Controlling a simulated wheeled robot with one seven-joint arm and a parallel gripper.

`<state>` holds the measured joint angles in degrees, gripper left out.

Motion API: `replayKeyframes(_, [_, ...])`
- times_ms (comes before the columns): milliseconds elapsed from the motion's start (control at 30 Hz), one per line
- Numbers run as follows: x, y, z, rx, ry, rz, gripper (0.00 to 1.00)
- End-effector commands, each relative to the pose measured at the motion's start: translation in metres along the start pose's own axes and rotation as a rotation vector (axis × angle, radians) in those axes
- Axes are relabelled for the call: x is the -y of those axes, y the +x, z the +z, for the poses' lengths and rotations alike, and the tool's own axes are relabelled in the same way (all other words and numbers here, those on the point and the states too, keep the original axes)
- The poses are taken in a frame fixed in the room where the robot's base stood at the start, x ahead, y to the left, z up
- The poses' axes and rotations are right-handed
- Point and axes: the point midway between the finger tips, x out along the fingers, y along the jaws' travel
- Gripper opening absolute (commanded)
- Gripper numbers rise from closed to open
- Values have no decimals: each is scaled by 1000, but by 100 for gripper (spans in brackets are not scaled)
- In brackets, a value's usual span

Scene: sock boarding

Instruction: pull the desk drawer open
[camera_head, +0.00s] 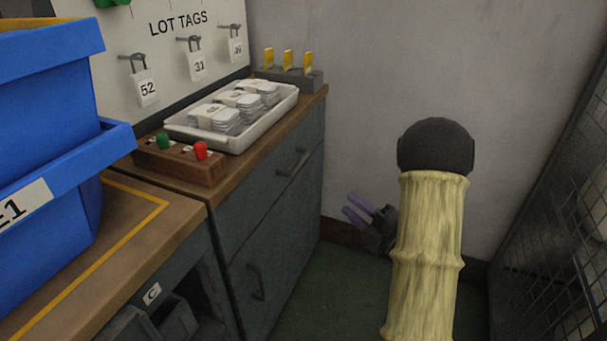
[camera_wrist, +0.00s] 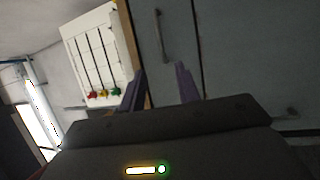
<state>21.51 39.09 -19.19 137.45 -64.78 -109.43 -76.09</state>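The desk drawer (camera_head: 290,178) is the upper grey-blue front under the wooden top and looks shut, flush with the front below. Its dark bar handle (camera_head: 292,162) is near the top. My gripper (camera_head: 354,206) has purple fingers and hangs to the right of the cabinet, apart from it, pointing toward the front. In the wrist view the gripper (camera_wrist: 160,68) is open with nothing between its fingers. The drawer handle (camera_wrist: 162,35) shows there, beyond the fingertips and roughly between them. The drawer front (camera_wrist: 180,50) shows around it, turned sideways.
A lower front (camera_head: 262,265) has its own handle (camera_head: 257,282). A white tray (camera_head: 262,122) of packs and a wooden block (camera_head: 180,168) with red and green knobs stand on top. Blue bins (camera_head: 55,150) are at left, a mesh panel (camera_head: 550,220) at right. Green floor (camera_head: 325,300) is clear.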

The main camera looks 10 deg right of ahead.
Motion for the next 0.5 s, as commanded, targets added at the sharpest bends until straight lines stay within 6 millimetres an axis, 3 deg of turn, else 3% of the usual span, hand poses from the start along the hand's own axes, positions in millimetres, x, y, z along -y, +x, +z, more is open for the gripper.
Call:
replayKeyframes(267, [0,5,0,-2,1,-1,33])
replayKeyframes(500, [0,34,-1,-4,1,1,33])
